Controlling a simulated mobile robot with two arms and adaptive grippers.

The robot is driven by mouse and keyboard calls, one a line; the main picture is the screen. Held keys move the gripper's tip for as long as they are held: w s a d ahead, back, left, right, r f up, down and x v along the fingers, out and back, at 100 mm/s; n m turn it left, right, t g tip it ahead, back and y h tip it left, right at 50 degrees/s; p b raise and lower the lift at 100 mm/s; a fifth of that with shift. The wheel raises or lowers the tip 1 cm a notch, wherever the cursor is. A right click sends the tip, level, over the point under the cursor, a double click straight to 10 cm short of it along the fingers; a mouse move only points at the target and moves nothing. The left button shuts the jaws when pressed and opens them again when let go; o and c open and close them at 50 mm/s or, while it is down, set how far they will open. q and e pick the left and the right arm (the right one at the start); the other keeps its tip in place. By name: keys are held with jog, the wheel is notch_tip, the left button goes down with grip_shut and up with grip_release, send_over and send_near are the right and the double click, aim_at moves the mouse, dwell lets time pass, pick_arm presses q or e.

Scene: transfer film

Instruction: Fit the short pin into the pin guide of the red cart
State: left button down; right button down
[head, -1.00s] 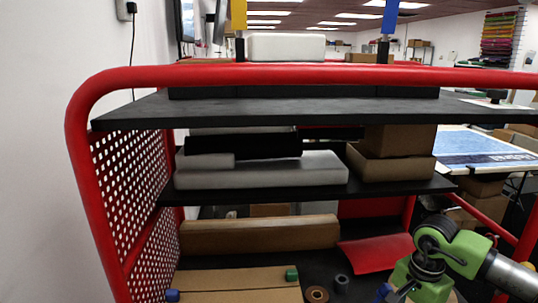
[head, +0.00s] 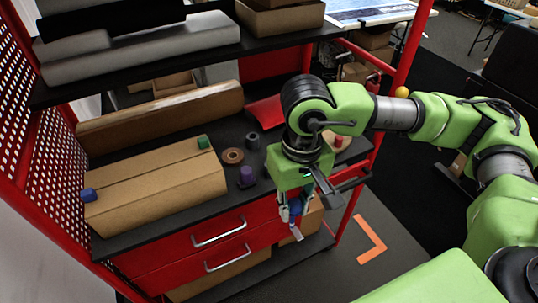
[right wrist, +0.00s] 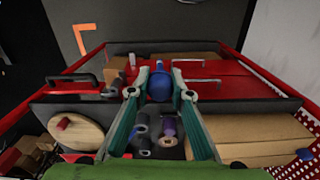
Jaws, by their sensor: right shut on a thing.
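My right gripper (head: 293,218) points down in front of the red cart's (head: 187,242) drawers, near their right end. It is shut on a small blue piece (right wrist: 160,86), seemingly the head of the short pin. In the head view the fingers partly cover this blue piece, and the shaft is not clear. The gripper is apart from the shelf top. I cannot make out the pin guide for certain; a black bracket-like handle (head: 352,181) sticks out at the cart's right front corner. My left gripper is not in view.
Two drawer handles (head: 218,232) jut out at the front. The floor (head: 345,275) right of the cart is mostly clear.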

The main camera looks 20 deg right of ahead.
jog(key=w+d+m+p, duration=0.5)
jog(key=w, duration=0.7)
jog(key=w+d+f+m+p, duration=0.2)
jog(key=d+f+m, duration=0.1)
jog(key=d, duration=0.5)
jog(key=shift+w+d+f, duration=0.2)
jog(key=shift+w+f, duration=0.1)
jog(key=shift+f, duration=0.2)
notch_tip(320, 180, down, 6)
jog(key=b, duration=0.5)
jog(key=shift+b, duration=0.4)
jog(key=shift+r+b, duration=0.1)
jog(key=shift+b, duration=0.7)
